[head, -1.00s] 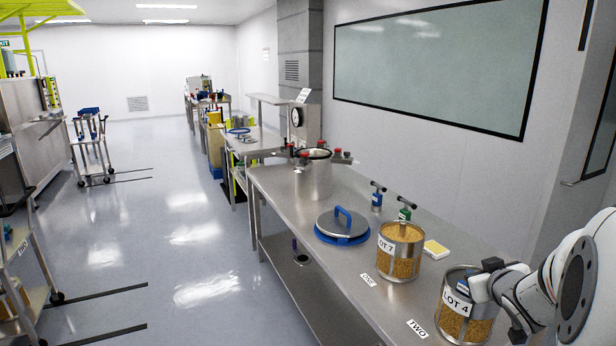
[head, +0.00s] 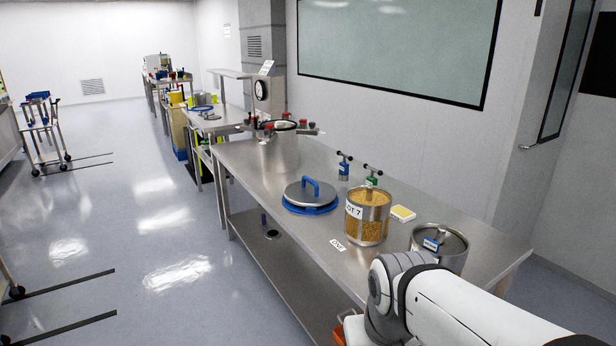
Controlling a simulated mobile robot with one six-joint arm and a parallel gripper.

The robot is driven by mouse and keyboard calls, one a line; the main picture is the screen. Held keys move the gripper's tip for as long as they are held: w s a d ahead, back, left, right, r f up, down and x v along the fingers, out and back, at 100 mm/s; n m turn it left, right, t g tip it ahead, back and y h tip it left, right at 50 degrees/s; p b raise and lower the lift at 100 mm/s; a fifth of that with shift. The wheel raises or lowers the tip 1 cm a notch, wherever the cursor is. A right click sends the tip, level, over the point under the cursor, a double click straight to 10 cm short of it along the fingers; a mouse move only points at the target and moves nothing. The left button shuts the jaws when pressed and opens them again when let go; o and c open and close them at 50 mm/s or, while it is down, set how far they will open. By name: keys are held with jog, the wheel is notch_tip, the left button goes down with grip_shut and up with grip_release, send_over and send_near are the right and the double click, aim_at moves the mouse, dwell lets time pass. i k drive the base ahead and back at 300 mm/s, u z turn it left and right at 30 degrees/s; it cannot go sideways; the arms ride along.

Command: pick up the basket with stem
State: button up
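A round steel basket (head: 452,260) stands on the near right of the steel table, with a blue and white fitting (head: 435,243) showing inside its rim. My arm hides its lower front, so its label does not show. A second basket (head: 367,226), filled with golden grain and labelled LOT 7, stands upright to its left. My arm crosses the lower right, in front of the near end of the table. My gripper is not visible in the head view, so what it holds cannot be seen.
A steel lid with a blue rim and handle (head: 310,194) lies left of the LOT 7 basket. A yellow-topped block (head: 403,213) and two small blue and green fittings are behind. A steel vessel (head: 281,150) stands farther back.

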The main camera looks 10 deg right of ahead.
aim_at(456, 263)
jog(key=z, duration=0.8)
